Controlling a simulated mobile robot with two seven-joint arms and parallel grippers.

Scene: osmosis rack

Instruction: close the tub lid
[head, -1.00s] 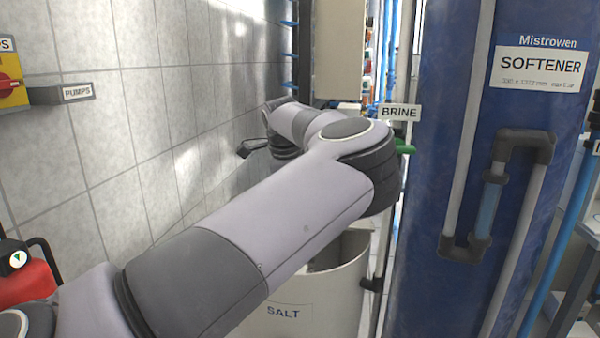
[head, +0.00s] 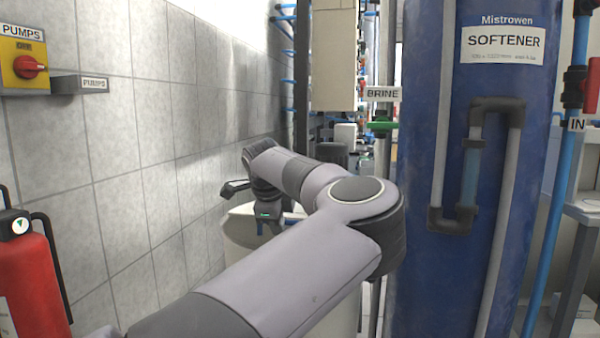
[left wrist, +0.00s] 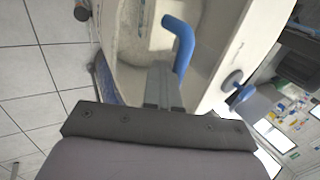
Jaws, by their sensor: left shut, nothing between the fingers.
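The white salt tub (head: 240,254) stands against the tiled wall, largely behind my left arm in the head view. A pale surface (head: 244,211) shows at its top; I cannot tell how far the lid is down. My left gripper (head: 266,222) is over the tub's top, pointing down and partly hidden by its own wrist. In the left wrist view its fingers (left wrist: 164,85) are together and empty, against a pale tub surface (left wrist: 120,32). A curved blue handle (left wrist: 181,35) is close beside the fingertips; contact is unclear. My right gripper is not in view.
The blue softener column (head: 425,180) with grey pipes stands right of my arm. A green-handled brine valve (head: 382,126) sticks out beside it. A red fire extinguisher (head: 30,275) is at the lower left.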

